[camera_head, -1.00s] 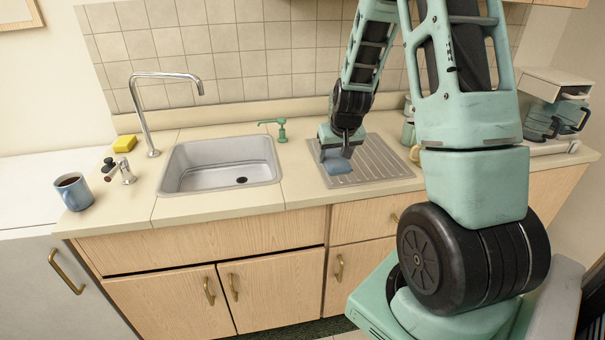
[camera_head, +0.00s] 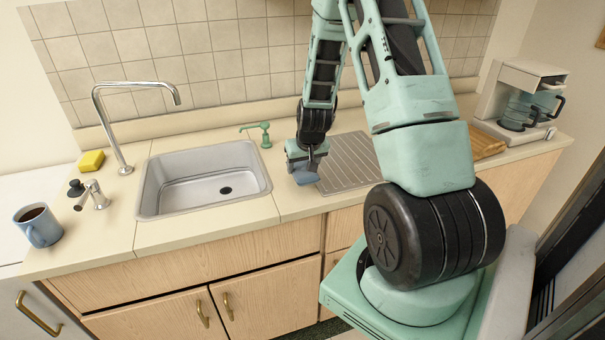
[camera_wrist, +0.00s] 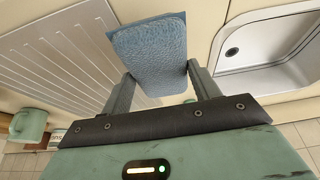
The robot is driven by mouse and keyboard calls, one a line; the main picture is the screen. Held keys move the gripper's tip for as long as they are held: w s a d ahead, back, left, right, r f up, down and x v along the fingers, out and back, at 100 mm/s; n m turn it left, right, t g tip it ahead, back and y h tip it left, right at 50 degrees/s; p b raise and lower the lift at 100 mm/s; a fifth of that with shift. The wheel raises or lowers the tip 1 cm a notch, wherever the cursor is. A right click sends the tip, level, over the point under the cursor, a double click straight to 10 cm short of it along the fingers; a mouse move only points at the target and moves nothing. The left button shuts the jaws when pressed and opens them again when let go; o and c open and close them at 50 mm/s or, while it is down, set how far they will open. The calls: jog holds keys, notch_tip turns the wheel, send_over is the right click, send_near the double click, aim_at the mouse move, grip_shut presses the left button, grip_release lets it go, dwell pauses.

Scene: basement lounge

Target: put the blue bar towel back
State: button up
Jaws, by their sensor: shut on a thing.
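The blue bar towel (camera_head: 305,177) is a small folded blue cloth in my gripper (camera_head: 307,166). In the head view it is at the left edge of the drainboard, between the drainboard and the sink. In the wrist view the towel (camera_wrist: 152,52) shows as a textured blue pad between the two fingers of my gripper (camera_wrist: 160,88), which are shut on its sides. Whether it touches the counter I cannot tell.
The steel sink (camera_head: 160,205) is to the left, with a tall faucet (camera_head: 112,125) behind it. The ribbed drainboard (camera_head: 352,158) is to the right. A green soap dispenser (camera_head: 265,136), yellow sponge (camera_head: 91,160), blue mug (camera_head: 40,228) and coffee maker (camera_head: 520,95) stand on the counter.

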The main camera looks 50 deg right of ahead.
aim_at(304, 170)
jog(key=shift+f+p, duration=0.3)
jog(key=shift+f, duration=1.6)
jog(key=shift+f, duration=0.15)
jog(key=o, duration=0.9)
jog(key=shift+r, duration=0.35)
jog(key=b+v, duration=0.1)
jog(key=v, duration=1)
jog(key=shift+s+a+r+b, duration=0.1)
jog(key=shift+a+r+b, duration=0.1)
jog(key=shift+r+b, duration=0.15)
